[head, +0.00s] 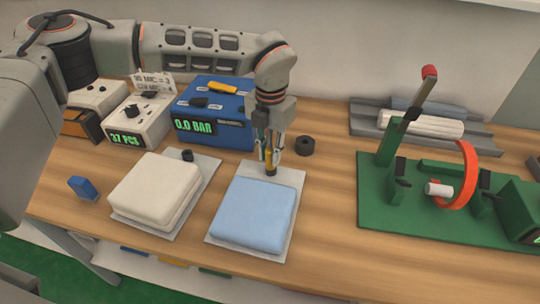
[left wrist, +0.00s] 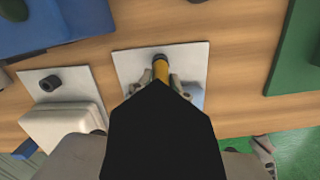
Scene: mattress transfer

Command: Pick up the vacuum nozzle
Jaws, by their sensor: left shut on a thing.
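My left gripper (head: 270,160) is shut on the vacuum nozzle (head: 270,167), a slim yellow piece with a dark end. The nozzle points down over the back part of the plate under the light blue mattress (head: 254,214). I cannot tell whether its tip touches the plate. In the left wrist view the yellow nozzle (left wrist: 160,69) sits between the fingers, and a black shape hides much of the view's lower middle. A grey jointed part (left wrist: 263,148) at the lower right of that view may be my right gripper; its jaws are unclear.
A cream mattress (head: 155,188) lies on a plate to the left, with a small blue block (head: 83,187) beside it. A blue pressure box (head: 215,110) stands behind. A black ring (head: 305,145) lies close right of the gripper. A green fixture (head: 430,200) stands farther right.

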